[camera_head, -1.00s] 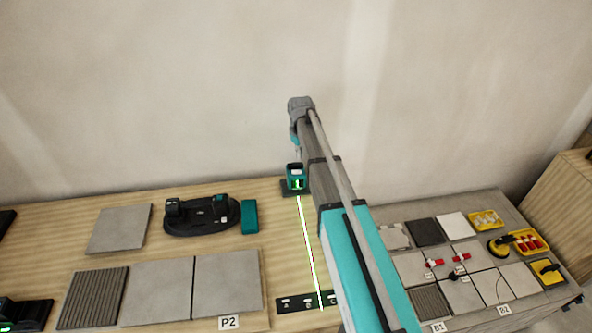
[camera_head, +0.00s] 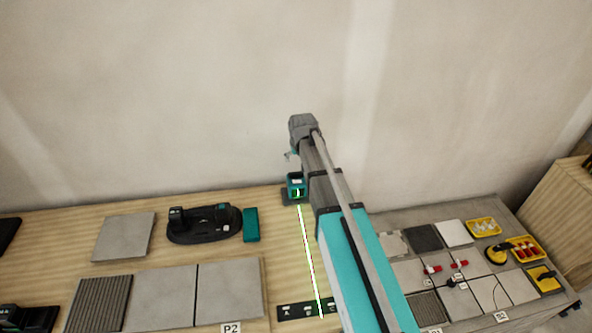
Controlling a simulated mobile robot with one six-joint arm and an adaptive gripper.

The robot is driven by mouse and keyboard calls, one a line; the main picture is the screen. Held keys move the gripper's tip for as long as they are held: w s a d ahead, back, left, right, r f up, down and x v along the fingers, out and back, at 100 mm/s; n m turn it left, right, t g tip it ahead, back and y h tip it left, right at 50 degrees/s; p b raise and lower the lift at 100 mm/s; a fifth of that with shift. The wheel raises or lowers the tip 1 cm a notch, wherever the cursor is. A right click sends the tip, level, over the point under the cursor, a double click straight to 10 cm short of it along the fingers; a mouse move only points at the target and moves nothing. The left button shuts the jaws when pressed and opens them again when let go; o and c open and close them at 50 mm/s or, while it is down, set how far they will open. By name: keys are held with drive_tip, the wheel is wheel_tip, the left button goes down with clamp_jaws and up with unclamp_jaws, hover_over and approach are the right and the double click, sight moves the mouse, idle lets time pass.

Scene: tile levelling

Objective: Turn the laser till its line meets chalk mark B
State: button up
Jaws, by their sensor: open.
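The laser (camera_head: 296,184) is a small teal and black box on a dark base at the back of the wooden bench, left of my arm. Its bright green line (camera_head: 309,255) runs forward to a black strip (camera_head: 284,313) with lettered marks. The line crosses the strip to the right of the middle mark, between it and the C mark, partly close to my arm. My gripper (camera_head: 291,156) is mostly hidden behind the arm's end; a small part shows just above the laser, open and seemingly empty. Whether it touches the laser cannot be told.
A black tool holder (camera_head: 205,224) and a teal block (camera_head: 251,225) stand left of the laser. Grey tiles (camera_head: 160,297) lie at the front left. A grey table (camera_head: 377,217) with tiles and yellow trays (camera_head: 484,227) is at right. The wall is close behind.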

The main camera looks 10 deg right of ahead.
sight(296, 173)
drive_tip(key=shift+s+a+r+m+t, duration=0.1)
drive_tip(key=shift+s+r+m+t, duration=0.05)
drive_tip(key=shift+r+m+t, duration=0.3)
drive_tip(key=shift+f, duration=0.15)
drive_tip(key=b+x, duration=1.2)
drive_tip(key=x, duration=0.1)
drive_tip(key=shift+f+b, duration=0.3)
idle(0.5)
drive_tip(key=c, duration=0.9)
drive_tip(key=shift+o, duration=0.2)
drive_tip(key=shift+m, duration=0.45)
